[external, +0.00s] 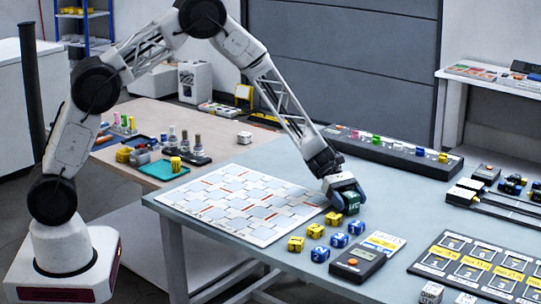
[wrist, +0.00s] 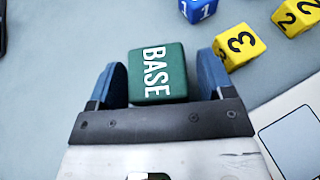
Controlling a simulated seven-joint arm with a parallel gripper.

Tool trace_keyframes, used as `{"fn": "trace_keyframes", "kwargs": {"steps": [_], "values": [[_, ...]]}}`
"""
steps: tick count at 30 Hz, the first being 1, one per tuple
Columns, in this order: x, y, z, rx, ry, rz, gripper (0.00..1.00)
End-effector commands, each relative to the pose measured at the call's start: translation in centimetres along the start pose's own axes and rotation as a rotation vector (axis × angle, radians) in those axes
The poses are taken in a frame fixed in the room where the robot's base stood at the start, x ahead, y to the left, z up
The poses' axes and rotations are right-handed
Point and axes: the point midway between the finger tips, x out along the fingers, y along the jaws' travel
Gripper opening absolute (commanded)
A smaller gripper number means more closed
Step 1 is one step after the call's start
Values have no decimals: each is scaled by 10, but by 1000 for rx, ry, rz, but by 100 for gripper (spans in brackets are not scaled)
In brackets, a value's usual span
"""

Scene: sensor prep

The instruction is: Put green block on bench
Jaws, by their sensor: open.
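The green block (wrist: 158,73), a dark green cube marked "BASE" in white, sits between the two blue fingertips of my gripper (wrist: 158,80) in the wrist view. The fingers stand on either side of it, with a narrow gap showing at each side. In the external view the green block (external: 351,202) shows at my gripper (external: 347,194), partly hidden by it, low at the bench (external: 400,208). The bench is a grey-blue table. I cannot tell whether the block's underside touches it.
Yellow blocks (external: 296,243) and blue blocks (external: 338,240) stand close in front of my gripper. A white patterned board (external: 235,205) lies to the left. A long rack (external: 400,155) stands behind.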

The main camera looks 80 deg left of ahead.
Motion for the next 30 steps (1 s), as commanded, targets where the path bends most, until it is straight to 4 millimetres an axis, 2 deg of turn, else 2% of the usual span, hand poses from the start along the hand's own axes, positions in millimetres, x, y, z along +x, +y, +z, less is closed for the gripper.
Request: {"fn": "trace_keyframes", "kwargs": {"steps": [8, 21, 30], "values": [[-29, 0, 0, 0, -1, 2, 74], [-97, 0, -1, 0, 0, 3, 74], [-118, 0, -1, -1, -1, 1, 74]]}}
